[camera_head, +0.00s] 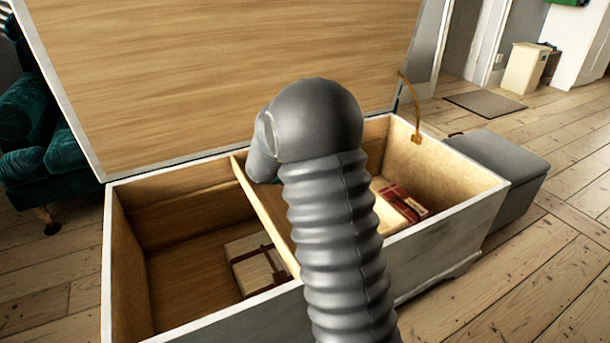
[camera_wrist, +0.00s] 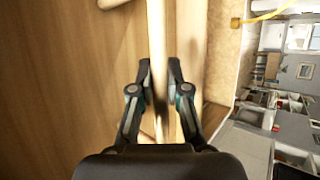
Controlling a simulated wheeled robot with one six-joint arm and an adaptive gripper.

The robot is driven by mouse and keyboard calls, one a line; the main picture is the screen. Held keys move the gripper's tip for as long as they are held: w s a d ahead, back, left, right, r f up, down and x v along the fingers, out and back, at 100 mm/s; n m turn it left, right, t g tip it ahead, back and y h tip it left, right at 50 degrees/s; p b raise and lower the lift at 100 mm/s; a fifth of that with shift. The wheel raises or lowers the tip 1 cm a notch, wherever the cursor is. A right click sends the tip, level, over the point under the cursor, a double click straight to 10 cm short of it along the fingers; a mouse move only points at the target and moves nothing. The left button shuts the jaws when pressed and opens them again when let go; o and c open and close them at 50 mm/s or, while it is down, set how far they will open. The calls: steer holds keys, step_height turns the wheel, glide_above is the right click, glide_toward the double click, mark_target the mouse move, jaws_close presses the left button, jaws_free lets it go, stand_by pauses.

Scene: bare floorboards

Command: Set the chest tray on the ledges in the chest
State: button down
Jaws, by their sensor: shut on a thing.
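The chest (camera_head: 150,318) stands open with its wooden lid (camera_head: 230,60) raised at the back. The chest tray (camera_head: 262,208) shows as a pale wooden panel running front to back across the middle of the opening, near rim height. My arm hides much of it. In the wrist view my gripper (camera_wrist: 160,88) is shut on the thin upright edge of the tray (camera_wrist: 156,35). The gripper itself is hidden behind my arm in the head view. I cannot clearly make out the ledges, nor whether the tray touches them.
A strapped pale package (camera_head: 256,265) lies low in the chest's left part. A red and white box (camera_head: 403,203) lies in the right part. A brass lid stay (camera_head: 412,110) rises at the right back. A grey bench (camera_head: 505,170) stands right; a green armchair (camera_head: 40,130) stands left.

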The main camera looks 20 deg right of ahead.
steer(key=shift+f+b, duration=2)
steer(key=shift+f, duration=0.65)
stand_by(0.4)
steer(key=c, duration=1.1)
jaws_free()
steer(key=shift+s+f, duration=0.1)
steer(key=shift+f, duration=0.1)
steer(key=v, duration=1.2)
steer(key=shift+r, duration=0.15)
steer(key=shift+a, duration=0.1)
